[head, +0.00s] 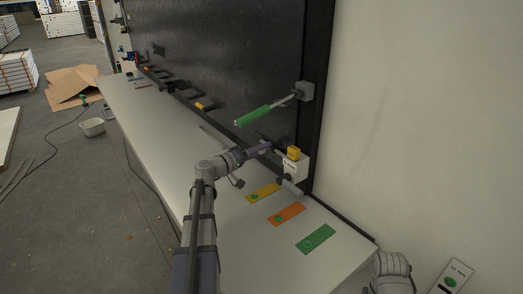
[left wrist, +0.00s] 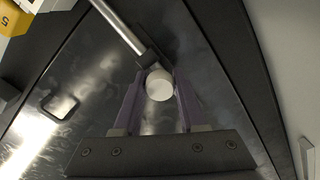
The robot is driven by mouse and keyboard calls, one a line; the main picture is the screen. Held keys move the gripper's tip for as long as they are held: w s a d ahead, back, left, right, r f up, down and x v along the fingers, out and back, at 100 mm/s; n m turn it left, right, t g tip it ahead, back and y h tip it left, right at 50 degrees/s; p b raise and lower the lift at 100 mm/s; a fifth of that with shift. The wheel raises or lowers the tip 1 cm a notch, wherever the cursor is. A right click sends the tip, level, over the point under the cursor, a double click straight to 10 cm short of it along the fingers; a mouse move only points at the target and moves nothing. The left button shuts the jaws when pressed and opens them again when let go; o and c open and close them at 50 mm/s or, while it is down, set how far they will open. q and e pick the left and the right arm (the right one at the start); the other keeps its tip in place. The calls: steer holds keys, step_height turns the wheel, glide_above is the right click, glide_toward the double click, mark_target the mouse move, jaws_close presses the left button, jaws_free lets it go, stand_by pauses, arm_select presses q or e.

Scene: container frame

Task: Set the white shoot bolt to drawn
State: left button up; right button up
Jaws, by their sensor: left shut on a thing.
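The white shoot bolt shows in the left wrist view as a round white knob (left wrist: 159,85) at the end of a metal rod (left wrist: 120,28) that runs to the upper left, past a dark guide. My left gripper (left wrist: 156,78) has its two purple fingers on either side of the knob and is shut on it. In the head view my left gripper (head: 262,147) reaches the dark panel just below the green-handled lever; the knob is largely hidden there by the fingers. Part of my right arm shows at the lower right of the head view, but its gripper is out of frame.
A green handle (head: 253,115) sticks out above my left gripper. A yellow block (head: 293,153) on a white housing (head: 295,167) sits just right of it. Yellow, orange and green labels (head: 316,238) lie on the white counter (head: 265,262). Floor to the left is mostly open.

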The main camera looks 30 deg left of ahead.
arm_select(q)
jaws_close()
stand_by(0.8)
